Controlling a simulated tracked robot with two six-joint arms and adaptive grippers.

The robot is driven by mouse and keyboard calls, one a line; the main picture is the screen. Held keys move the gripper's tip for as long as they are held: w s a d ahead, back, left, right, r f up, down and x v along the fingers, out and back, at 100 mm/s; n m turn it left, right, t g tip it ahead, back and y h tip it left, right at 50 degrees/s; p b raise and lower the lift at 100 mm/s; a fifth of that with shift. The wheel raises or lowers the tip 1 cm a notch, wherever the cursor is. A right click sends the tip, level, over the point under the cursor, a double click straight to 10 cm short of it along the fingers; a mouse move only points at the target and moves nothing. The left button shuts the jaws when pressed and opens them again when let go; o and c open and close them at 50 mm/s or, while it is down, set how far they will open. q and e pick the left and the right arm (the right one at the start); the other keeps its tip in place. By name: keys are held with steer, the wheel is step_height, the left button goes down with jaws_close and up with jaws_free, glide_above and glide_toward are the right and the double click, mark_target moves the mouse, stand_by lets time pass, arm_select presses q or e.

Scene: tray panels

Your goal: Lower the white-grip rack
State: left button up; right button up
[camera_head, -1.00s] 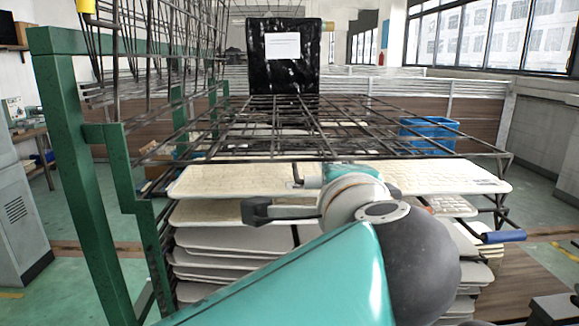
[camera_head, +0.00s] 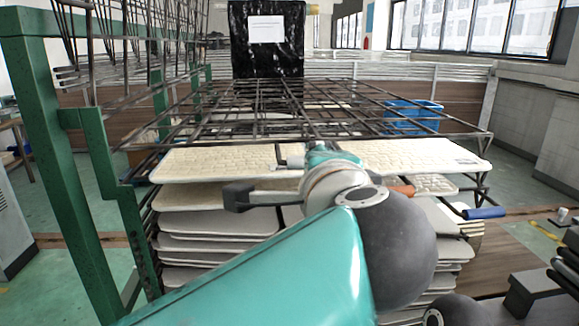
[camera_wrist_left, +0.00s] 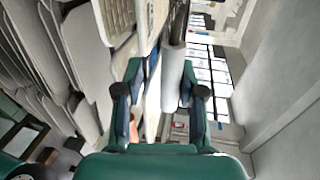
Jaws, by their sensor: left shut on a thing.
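In the left wrist view, my left gripper (camera_wrist_left: 163,100) is shut on the white grip (camera_wrist_left: 172,75), a pale cylinder between its two fingers. In the head view my teal left arm reaches up from the bottom to the front edge of the stacked racks, and its wrist hides most of the gripper. A dark wire rack (camera_head: 280,105) lies almost flat above the pale tray panels (camera_head: 215,162). I cannot tell exactly which wire frame the white grip joins. Dark parts at the lower right (camera_head: 545,285) look like my right gripper; its fingers are unclear.
A green frame post (camera_head: 45,150) stands at the left, with raised wire racks (camera_head: 135,40) behind it. A blue grip (camera_head: 485,212) sticks out at the right of the stack. A blue bin (camera_head: 412,115) stands behind.

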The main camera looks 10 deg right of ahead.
arm_select(q)
steer(key=v, duration=0.7)
steer(key=shift+s, duration=0.2)
stand_by(0.6)
steer(key=w+f+g, duration=0.3)
steer(key=w+f, duration=0.1)
steer(key=f, duration=0.7)
steer(key=w+f+g, duration=0.2)
steer(key=w+f, duration=0.2)
steer(key=f, duration=0.6)
steer(key=a+f+n+g+p, duration=0.1)
steer(key=a+f+n+g, duration=0.15)
steer(key=f, duration=0.65)
steer(key=a+f+n+g+p, duration=0.1)
steer(key=a+f+g, duration=0.2)
steer(key=f, duration=0.5)
steer(key=s+a+f+n+g, duration=0.1)
steer(key=s+a+f+n, duration=0.5)
steer(key=f, duration=0.3)
steer(key=s+a+f+n+g+h+p, duration=0.1)
steer(key=s+a+f+n+g, duration=0.1)
steer(key=s+a+f+n, duration=0.4)
steer(key=s+a+f+n+g, duration=0.1)
steer(key=s+a+f+n, duration=0.5)
steer(key=f, duration=0.6)
steer(key=shift+f+h, duration=0.15)
steer(key=shift+h, duration=0.15)
